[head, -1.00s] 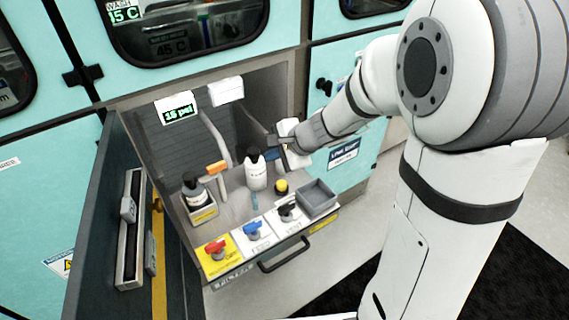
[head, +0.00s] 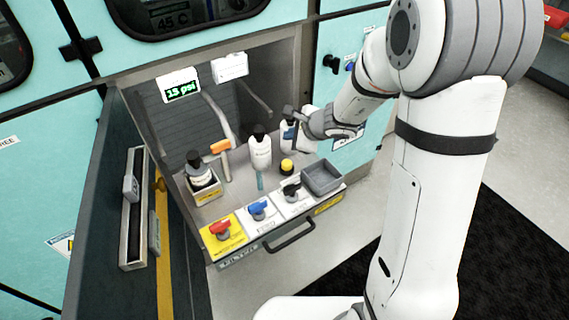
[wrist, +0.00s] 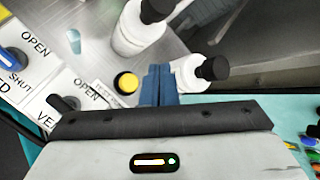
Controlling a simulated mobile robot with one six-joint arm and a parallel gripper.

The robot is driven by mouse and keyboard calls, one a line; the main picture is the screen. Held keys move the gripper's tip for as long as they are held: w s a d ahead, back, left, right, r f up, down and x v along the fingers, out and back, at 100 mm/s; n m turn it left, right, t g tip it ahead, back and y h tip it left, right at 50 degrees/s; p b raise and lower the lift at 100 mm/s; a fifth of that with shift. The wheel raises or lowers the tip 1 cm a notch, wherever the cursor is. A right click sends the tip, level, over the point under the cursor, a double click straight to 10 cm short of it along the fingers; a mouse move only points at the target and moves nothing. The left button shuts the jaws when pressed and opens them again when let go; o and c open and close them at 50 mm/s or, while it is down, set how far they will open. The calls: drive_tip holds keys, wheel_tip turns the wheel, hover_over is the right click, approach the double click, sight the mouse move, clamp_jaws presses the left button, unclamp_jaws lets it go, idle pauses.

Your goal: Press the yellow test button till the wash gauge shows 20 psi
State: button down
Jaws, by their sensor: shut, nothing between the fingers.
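The yellow test button (head: 287,166) stands on the panel, left of the grey tray. It also shows in the wrist view (wrist: 127,82), just left of my fingers. The wash gauge (head: 180,88) on the back wall of the bay has green digits that seem to read 13 psi. My gripper (wrist: 160,70) is shut and empty, its blue fingers together. In the head view my gripper (head: 289,131) is above and behind the button, apart from it, beside a white bottle.
A white dark-capped bottle (head: 260,153) stands left of the button, another (wrist: 195,72) close right of my fingers. The red (head: 220,229), blue (head: 258,209) and black (head: 291,190) valve handles are in front. A grey tray (head: 322,178) is at right. An open door (head: 112,215) bounds the left.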

drive_tip(key=b, duration=0.5)
hover_over(290, 165)
wheel_tip(290, 165, down, 7)
drive_tip(key=shift+f+b, duration=0.75)
drive_tip(key=shift+b, duration=0.35)
idle(0.9)
drive_tip(key=shift+w+f+b, duration=0.1)
drive_tip(key=shift+f+b, duration=0.3)
drive_tip(key=shift+b, duration=0.25)
drive_tip(key=shift+f+b, duration=0.6)
drive_tip(key=shift+b, duration=0.1)
idle(0.5)
drive_tip(key=shift+r, duration=0.1)
idle(0.3)
drive_tip(key=shift+r+p, duration=0.7)
drive_tip(key=shift+r, duration=0.2)
drive_tip(key=shift+r, duration=0.15)
